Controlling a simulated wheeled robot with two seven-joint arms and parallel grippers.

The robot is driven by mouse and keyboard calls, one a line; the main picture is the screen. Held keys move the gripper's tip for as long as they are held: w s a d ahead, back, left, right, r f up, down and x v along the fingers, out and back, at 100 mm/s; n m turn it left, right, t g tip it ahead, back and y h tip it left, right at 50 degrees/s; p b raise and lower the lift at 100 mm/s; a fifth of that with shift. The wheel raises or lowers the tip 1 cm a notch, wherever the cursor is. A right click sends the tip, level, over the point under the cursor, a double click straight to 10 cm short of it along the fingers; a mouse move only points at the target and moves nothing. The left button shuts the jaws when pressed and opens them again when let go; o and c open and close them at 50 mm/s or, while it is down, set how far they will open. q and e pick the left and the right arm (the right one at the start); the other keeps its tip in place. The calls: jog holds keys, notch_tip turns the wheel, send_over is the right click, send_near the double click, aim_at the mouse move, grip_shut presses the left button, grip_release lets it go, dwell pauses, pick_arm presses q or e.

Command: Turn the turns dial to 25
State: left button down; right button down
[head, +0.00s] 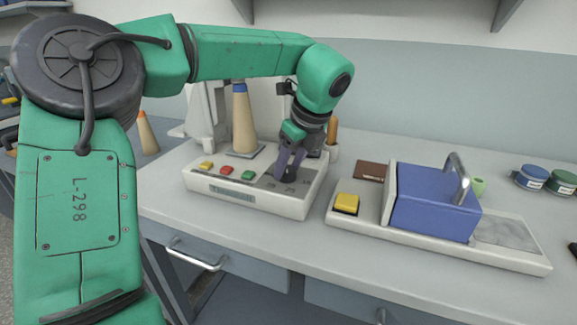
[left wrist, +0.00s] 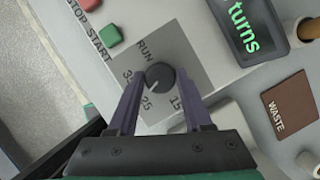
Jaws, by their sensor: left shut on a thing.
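The turns dial (left wrist: 160,76) is a black round knob on a grey panel marked RUN, 35, 25 and 15. Its white mark points down-left in the left wrist view, about toward the 25; exact alignment is hard to tell. My left gripper (head: 290,162) reaches down onto the control box (head: 290,207) from above. Its purple fingers, also in the left wrist view (left wrist: 160,85), are shut on the dial from both sides. In the head view the fingers partly hide the dial. My right gripper is not in view.
Yellow, red (head: 227,170) and green (head: 248,175) buttons sit left of the dial. A cone of thread (head: 242,118) stands behind the box. To the right are a blue block (head: 435,203) with a handle, a yellow button (head: 346,203) and a brown WASTE plate (head: 370,171).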

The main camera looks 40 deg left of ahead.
pick_arm(q)
jog(key=shift+n+g, duration=0.5)
jog(key=shift+n, duration=0.5)
jog(key=shift+c, duration=1.6)
grip_release()
jog(key=shift+p, duration=0.3)
jog(key=p+v, duration=0.5)
jog(key=v, duration=0.9)
jog(key=shift+r, duration=0.25)
